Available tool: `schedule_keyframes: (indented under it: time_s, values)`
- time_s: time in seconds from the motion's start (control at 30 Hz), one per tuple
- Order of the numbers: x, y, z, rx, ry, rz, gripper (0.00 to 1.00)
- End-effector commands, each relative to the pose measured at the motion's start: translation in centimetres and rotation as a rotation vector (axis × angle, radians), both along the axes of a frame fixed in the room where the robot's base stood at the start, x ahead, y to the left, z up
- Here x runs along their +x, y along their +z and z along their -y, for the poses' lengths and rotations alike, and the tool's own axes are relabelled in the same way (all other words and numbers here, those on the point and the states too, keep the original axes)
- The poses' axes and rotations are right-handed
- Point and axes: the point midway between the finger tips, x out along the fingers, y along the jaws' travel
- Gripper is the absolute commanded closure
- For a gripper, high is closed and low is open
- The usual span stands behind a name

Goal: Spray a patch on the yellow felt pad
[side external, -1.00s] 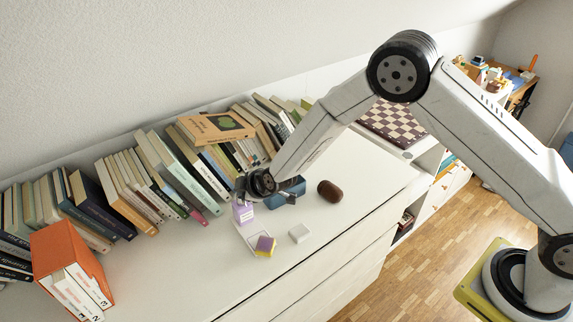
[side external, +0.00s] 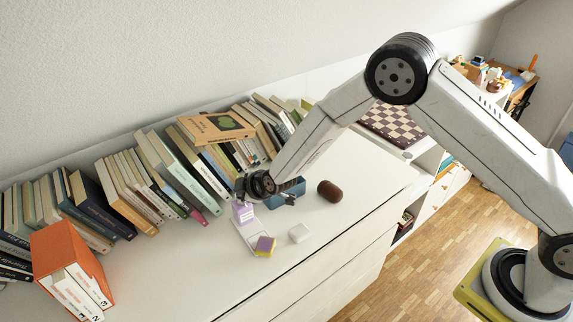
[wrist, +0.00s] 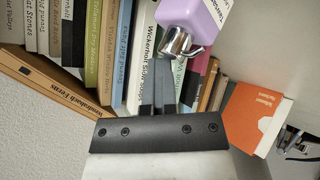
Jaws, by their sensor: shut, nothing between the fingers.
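A lilac bottle (side external: 243,213) stands upright on the white dresser top, and in the wrist view its lilac body (wrist: 198,12) and chrome spray nozzle (wrist: 180,43) show close up. My gripper (wrist: 165,68) is shut and empty, its fingertips close to the nozzle; I cannot tell whether they touch it. In the side view my gripper (side external: 244,194) is beside the bottle's top, mostly hidden by my wrist.
Books (side external: 175,165) line the wall behind. An orange box (side external: 72,262) stands at the left. The front left is clear.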

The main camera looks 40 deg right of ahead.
Motion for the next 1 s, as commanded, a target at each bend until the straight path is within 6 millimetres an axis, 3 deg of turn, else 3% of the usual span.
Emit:
schedule_keyframes:
  time_s: [0.03,0.47,1.0]
  values:
    - [-0.9,-1.0,0.2,-0.007,0.002,-0.031,1.0]
    - [-0.9,-0.7,0.2,-0.007,0.001,-0.03,1.0]
    - [-0.6,3.3,0.2,-0.004,0.0,-0.018,1.0]
